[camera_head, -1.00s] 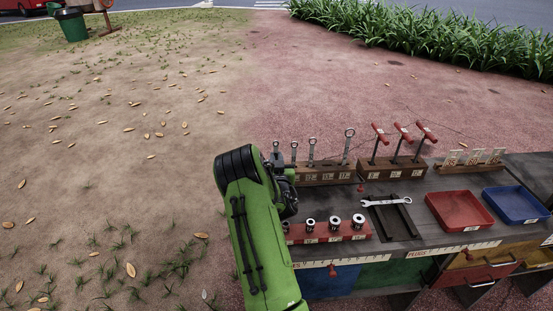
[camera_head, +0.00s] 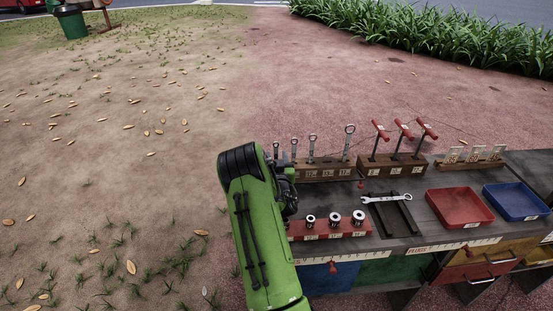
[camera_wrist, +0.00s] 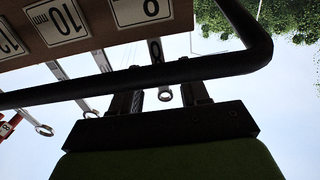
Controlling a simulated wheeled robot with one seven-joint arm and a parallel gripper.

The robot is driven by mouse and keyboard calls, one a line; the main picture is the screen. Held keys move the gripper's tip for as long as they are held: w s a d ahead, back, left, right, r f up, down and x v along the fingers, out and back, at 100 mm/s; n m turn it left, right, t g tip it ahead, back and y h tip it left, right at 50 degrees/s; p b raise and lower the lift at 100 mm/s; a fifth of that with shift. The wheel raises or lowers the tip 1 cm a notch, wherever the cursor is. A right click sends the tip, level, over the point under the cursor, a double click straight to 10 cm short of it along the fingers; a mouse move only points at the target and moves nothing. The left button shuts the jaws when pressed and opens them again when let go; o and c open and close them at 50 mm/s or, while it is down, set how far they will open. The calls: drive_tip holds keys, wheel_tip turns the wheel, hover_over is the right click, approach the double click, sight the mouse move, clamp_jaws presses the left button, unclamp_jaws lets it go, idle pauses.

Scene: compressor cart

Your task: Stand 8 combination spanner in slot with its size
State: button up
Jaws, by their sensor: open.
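The 8 combination spanner (camera_wrist: 155,52) stands in the slot by the 8 label of the wooden spanner rack (camera_wrist: 88,35), in the wrist view, which is upside down. Its ring end is free and it shows as the leftmost spanner (camera_head: 277,151) in the head view. My gripper (camera_wrist: 160,101) is open, its two dark fingers on either side of the spanner's ring end, with visible gaps. In the head view my green arm hides most of the gripper and the rack's left end. The rack (camera_head: 325,171) also holds other upright spanners (camera_head: 312,148).
A loose spanner (camera_head: 387,198) lies across a black tray (camera_head: 407,221). Sockets stand on a red rail (camera_head: 345,230) in front of the rack. Red T-handled tools (camera_head: 404,130) stand to the right, with red (camera_head: 459,205) and blue (camera_head: 516,201) trays beyond.

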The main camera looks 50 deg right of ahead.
wheel_tip(320, 180, up, 10)
drive_tip(key=p, duration=0.5)
drive_tip(key=shift+f, duration=0.1)
